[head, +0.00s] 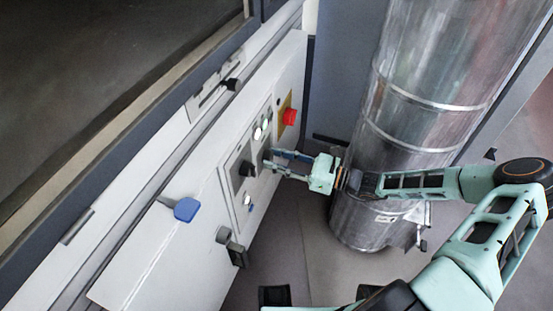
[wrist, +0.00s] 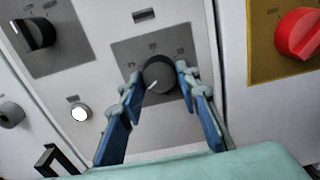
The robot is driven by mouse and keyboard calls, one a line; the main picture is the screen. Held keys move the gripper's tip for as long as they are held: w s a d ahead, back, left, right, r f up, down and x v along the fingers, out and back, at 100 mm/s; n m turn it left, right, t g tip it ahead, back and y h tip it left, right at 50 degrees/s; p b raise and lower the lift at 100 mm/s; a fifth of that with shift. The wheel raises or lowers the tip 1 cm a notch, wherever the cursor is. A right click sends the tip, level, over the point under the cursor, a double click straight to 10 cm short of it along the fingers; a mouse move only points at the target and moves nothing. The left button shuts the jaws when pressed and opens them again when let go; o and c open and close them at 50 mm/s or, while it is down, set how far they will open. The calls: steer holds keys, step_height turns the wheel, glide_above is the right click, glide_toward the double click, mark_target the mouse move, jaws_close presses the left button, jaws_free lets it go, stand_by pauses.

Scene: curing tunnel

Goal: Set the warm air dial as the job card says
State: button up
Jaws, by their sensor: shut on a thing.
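My gripper (wrist: 158,82) is at the white control panel, its two blue-padded fingers on either side of a round dark dial (wrist: 159,75) and closed on it. The dial sits on a grey plate; its white pointer line points down and left in the wrist view. Small marks surround it, too small to read. In the head view my gripper (head: 270,160) reaches the panel from the right, and its fingers partly hide the dial. A second black dial (wrist: 40,34) is to the left, also at the head view's left plate (head: 246,169). I see no readable job card.
A red knob on a yellow plate (wrist: 297,33) is right of the dial. A white button (wrist: 81,113) is lower left. A blue-handled piece (head: 186,209) and a dark latch (head: 236,252) stick out of the panel front. A large metal duct (head: 415,90) stands behind my arm.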

steer(key=shift+r+m+p, duration=0.1)
steer(key=shift+m+p, duration=0.2)
steer(key=shift+p, duration=0.15)
steer(key=shift+r+m+p, duration=0.1)
steer(key=shift+m+p, duration=0.8)
steer(key=shift+p, duration=0.15)
steer(key=m+p, duration=0.2)
steer(key=shift+s+m, duration=0.1)
steer(key=shift+m, duration=0.3)
steer(key=m+p, duration=0.1)
steer(key=m, duration=0.2)
steer(key=shift+m+p, duration=0.6)
steer(key=shift+m, duration=1.1)
steer(key=o, duration=1.2)
steer(key=shift+c, duration=0.2)
